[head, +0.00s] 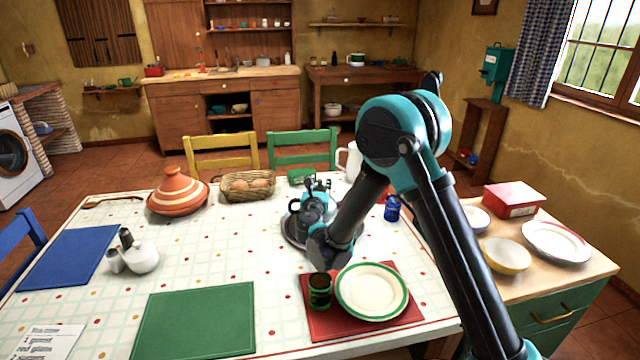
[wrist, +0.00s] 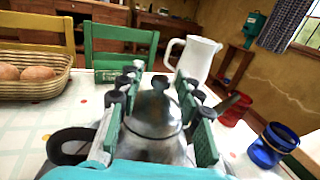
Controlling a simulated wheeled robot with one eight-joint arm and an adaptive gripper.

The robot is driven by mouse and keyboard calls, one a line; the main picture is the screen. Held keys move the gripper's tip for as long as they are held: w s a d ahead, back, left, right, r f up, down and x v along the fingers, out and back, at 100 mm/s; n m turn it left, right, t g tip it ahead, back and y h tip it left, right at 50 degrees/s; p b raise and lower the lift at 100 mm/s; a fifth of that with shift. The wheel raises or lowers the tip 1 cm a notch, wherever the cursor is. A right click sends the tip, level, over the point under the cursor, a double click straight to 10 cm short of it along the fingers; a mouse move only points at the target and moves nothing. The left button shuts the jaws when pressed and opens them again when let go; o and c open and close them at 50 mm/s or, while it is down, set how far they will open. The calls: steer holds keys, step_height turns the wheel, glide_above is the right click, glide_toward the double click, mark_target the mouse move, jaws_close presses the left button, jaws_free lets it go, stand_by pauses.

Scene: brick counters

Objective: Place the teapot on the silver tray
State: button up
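The silver teapot, with a domed lid, dark knob and dark handle, fills the space between my fingers in the wrist view (wrist: 155,125). The round silver tray (head: 291,237) shows as a grey rim under my gripper and the teapot in the head view. I cannot tell whether the teapot's base touches it.
A white pitcher (wrist: 192,58), red cup (wrist: 233,109) and blue cup (wrist: 271,146) stand beyond and right of the teapot. A bread basket (head: 247,190) and striped tagine (head: 177,196) stand at the back left.

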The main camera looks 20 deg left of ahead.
steer(key=v, duration=1.2)
steer(key=shift+r, duration=0.15)
